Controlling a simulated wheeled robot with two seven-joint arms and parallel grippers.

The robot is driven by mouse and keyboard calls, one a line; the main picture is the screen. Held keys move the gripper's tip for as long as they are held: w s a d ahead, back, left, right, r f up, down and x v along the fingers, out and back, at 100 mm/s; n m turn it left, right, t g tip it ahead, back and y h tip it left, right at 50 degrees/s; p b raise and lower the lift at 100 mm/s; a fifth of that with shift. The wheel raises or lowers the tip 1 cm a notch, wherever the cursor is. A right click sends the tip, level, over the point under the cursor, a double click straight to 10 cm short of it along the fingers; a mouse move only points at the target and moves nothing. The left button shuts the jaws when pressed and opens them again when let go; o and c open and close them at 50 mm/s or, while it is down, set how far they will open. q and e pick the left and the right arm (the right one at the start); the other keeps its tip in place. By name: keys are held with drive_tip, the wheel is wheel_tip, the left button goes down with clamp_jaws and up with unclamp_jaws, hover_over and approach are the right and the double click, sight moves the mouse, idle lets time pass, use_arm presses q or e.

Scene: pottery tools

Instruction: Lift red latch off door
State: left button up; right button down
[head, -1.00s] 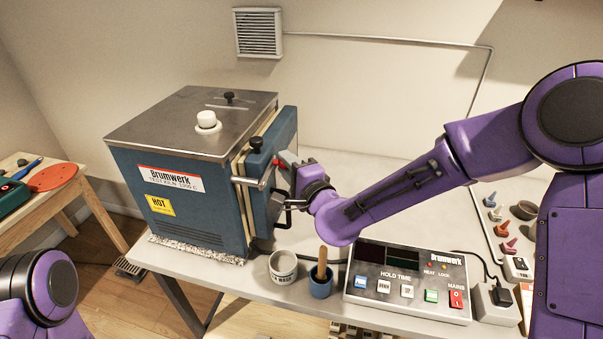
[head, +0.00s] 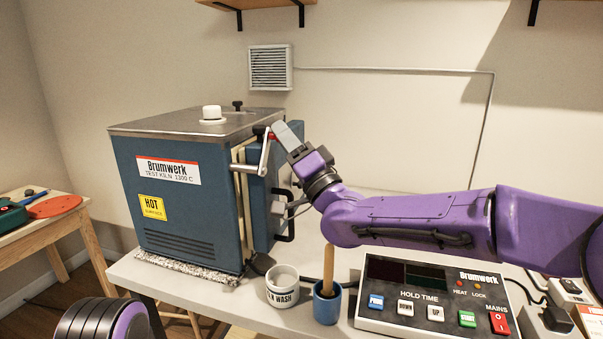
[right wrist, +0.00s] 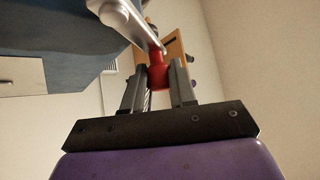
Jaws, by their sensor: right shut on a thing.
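The blue kiln (head: 190,205) stands on the table with its door (head: 258,215) on the right side. The latch is a silver lever (head: 264,155) on the door front, angled upward, with a red grip (head: 271,136) at its upper end. My right gripper (head: 277,133) is at this end, shut on the red grip. In the right wrist view the red grip (right wrist: 158,77) sits between the two grey fingers, with the silver lever (right wrist: 128,22) running up and left. The fingers partly hide the grip in the head view. My left gripper is out of view.
A white wash cup (head: 283,290), a blue cup (head: 327,305) with a wooden handle, and a control box (head: 432,295) stand on the table below my right arm. A side table (head: 40,225) is at left. A wall shelf (head: 270,3) hangs above.

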sight(273, 136)
drive_tip(key=shift+s+a+r+n+g+y+b, duration=0.25)
drive_tip(key=shift+s+n+g+y+b, duration=0.4)
drive_tip(key=shift+n+g+y+b, duration=1.5)
drive_tip(key=shift+s+a+r+n+g+y+b, duration=0.25)
drive_tip(key=shift+s+n+g+y+b, duration=0.65)
drive_tip(key=shift+n, duration=2.15)
drive_tip(key=shift+s+a+r+n+g+y+b, duration=0.1)
drive_tip(key=shift+s+r+n+g+y+b, duration=0.25)
drive_tip(key=shift+n+g+y+b, duration=1.65)
drive_tip(key=shift+n+g+p, duration=0.35)
drive_tip(key=shift+n+p, duration=0.15)
drive_tip(key=shift+n, duration=0.3)
drive_tip(key=c, duration=0.9)
unclamp_jaws()
drive_tip(key=shift+s+a, duration=0.1)
drive_tip(key=shift+a, duration=0.1)
drive_tip(key=shift+c, duration=0.2)
drive_tip(key=shift+a+h, duration=0.15)
drive_tip(key=shift+h, duration=0.1)
drive_tip(key=b+v, duration=0.2)
drive_tip(key=v, duration=0.5)
drive_tip(key=shift+f, duration=0.25)
